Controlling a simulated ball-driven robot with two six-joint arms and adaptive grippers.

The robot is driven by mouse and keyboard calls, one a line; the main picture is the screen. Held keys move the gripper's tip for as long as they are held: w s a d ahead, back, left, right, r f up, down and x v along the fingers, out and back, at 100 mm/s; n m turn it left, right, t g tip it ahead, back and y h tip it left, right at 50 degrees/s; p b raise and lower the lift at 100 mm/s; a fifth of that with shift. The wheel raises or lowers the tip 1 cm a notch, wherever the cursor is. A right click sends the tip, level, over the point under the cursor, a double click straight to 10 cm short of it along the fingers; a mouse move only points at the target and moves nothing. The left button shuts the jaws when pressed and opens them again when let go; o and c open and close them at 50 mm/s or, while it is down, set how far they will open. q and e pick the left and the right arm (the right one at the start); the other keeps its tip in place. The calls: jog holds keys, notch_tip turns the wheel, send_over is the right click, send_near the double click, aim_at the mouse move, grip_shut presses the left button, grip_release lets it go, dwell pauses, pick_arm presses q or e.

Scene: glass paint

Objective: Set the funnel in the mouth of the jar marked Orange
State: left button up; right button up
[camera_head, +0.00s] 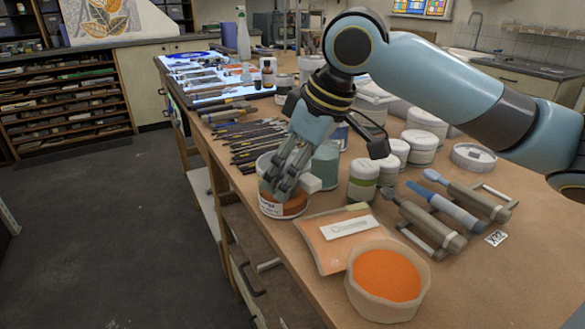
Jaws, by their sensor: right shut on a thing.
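A clear jar (270,210) with a white label and orange contents stands near the table's left edge; only the end of the label's word shows, and it fits "Orange". My right gripper (280,188) points down at the jar's mouth, fingers shut. The funnel is mostly hidden by the fingers; a small whitish piece (311,184) beside them may be part of it. I cannot tell whether the funnel is seated in the mouth or held just above it. My left gripper is not in view.
A bowl of orange powder (388,276) and an orange packet (347,228) lie in front of the jar. Lidded jars (363,180) and a greenish cup (325,166) stand close on the right. Brushes and tools (255,140) lie behind. Hand tools (430,222) lie at right.

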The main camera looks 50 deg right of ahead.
jog(key=o, duration=1.3)
notch_tip(320, 180, up, 7)
jog(key=p, duration=0.8)
jog(key=shift+a, duration=0.1)
dwell(0.4)
